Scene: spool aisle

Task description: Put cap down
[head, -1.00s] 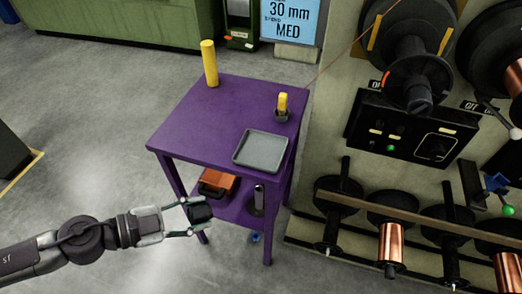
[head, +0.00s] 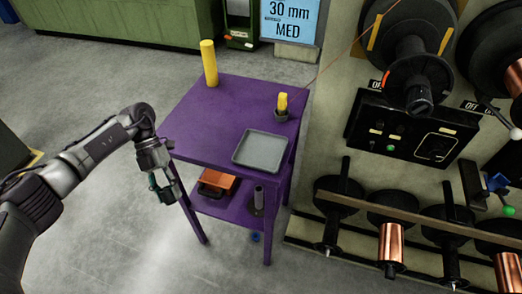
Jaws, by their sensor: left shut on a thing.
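My left gripper (head: 163,184) hangs from its bent arm, just left of the purple table (head: 195,126), with its fingers pointing down. It is shut on a small dark cap (head: 166,194), which is mostly hidden by the fingers. The gripper is in front of the table's left leg in the picture and apart from the grey tray. The shallow grey tray (head: 260,151) lies empty on the table's front right part. My right gripper is not in view.
A yellow cylinder (head: 209,63) stands at the table's back left corner, and a yellow-topped object (head: 282,105) at its right edge. An orange and black item (head: 217,184) is on the lower shelf. Spools of copper wire (head: 391,244) stand right. The tabletop's left part is clear.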

